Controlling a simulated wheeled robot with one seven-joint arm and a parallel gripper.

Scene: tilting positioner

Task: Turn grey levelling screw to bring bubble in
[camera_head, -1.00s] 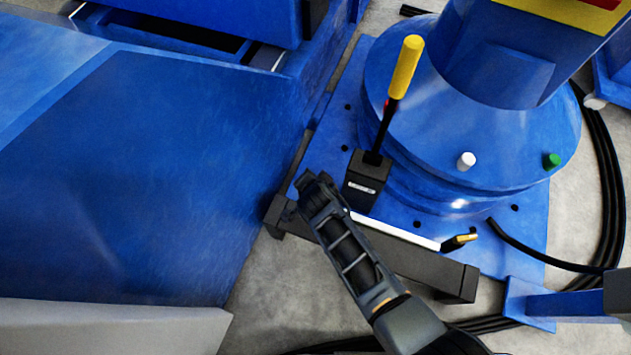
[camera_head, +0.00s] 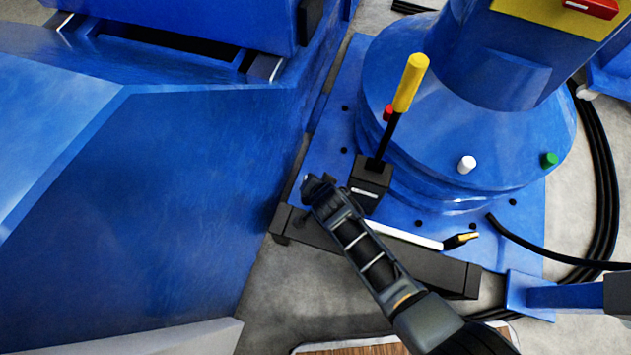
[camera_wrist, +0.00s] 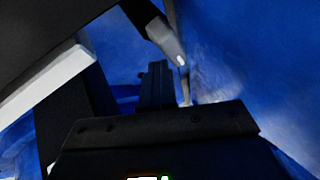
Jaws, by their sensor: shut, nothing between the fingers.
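My gripper (camera_head: 316,187) is shut and empty, at the left end of the dark beam, just left of the black block (camera_head: 370,184) at the foot of the yellow-handled lever. Its dark body (camera_wrist: 155,130) fills the bottom of the wrist view, with dark fingers (camera_wrist: 156,84) above. A small pale slot shows on the block's front; I cannot tell whether it is a level, and I make out no bubble. I cannot surely identify the grey levelling screw. A grey, pale-tipped rod (camera_wrist: 166,40) shows near the fingers in the wrist view. Contact there is unclear.
A yellow-handled lever (camera_head: 411,83) rises beside the round blue base (camera_head: 430,150). Red (camera_head: 388,112), white (camera_head: 467,163) and green (camera_head: 549,159) knobs sit on that base. A large blue cabinet (camera_head: 150,210) stands close on the left. Black cables (camera_head: 603,170) lie at right.

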